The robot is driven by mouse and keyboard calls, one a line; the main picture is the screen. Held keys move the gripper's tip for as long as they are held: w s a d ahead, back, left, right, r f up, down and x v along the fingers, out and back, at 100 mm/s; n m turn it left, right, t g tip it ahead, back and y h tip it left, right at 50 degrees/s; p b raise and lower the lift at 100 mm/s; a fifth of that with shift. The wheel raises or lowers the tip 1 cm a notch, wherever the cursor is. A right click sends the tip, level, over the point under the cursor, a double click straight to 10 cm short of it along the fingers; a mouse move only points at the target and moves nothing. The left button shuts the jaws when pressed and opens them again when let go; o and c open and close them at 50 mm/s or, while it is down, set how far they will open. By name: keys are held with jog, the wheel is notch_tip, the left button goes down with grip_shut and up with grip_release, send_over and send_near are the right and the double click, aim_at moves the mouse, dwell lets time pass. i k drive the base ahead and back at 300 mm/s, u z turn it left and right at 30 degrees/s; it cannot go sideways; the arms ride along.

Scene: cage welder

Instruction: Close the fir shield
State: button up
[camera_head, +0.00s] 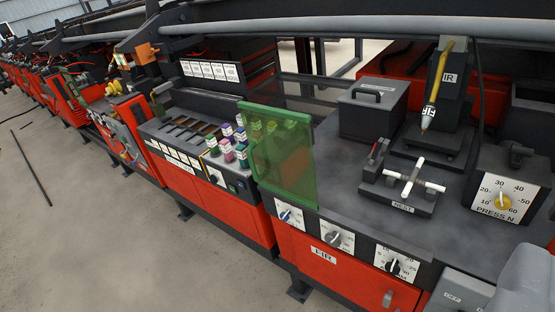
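The fir shield is a see-through green panel (282,160) standing upright at the left end of the station labelled FIR (324,255). It stands open to the side, and the station's worktop (345,190) to its right is uncovered. The cross-shaped nest (407,184) and the upright black unit labelled FIR with a yellow-tipped tool (431,100) are in plain view there. The hinge of the shield is not clear to see. My gripper's fingers are not in view. A smooth grey shape fills the bottom right corner, and I cannot tell what it is.
A black lidded box (373,108) stands behind the nest. A PRESS N dial (503,201) is at the right, and several dials line the front edge. Coloured spools or caps (241,155) sit left of the shield. Open floor (90,230) lies at the left.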

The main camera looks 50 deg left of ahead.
aim_at(280, 150)
jog(key=u, duration=1.15)
jog(key=k, duration=0.5)
jog(key=u, duration=1.5)
jog(key=i, duration=1.25)
jog(key=z, duration=1.85)
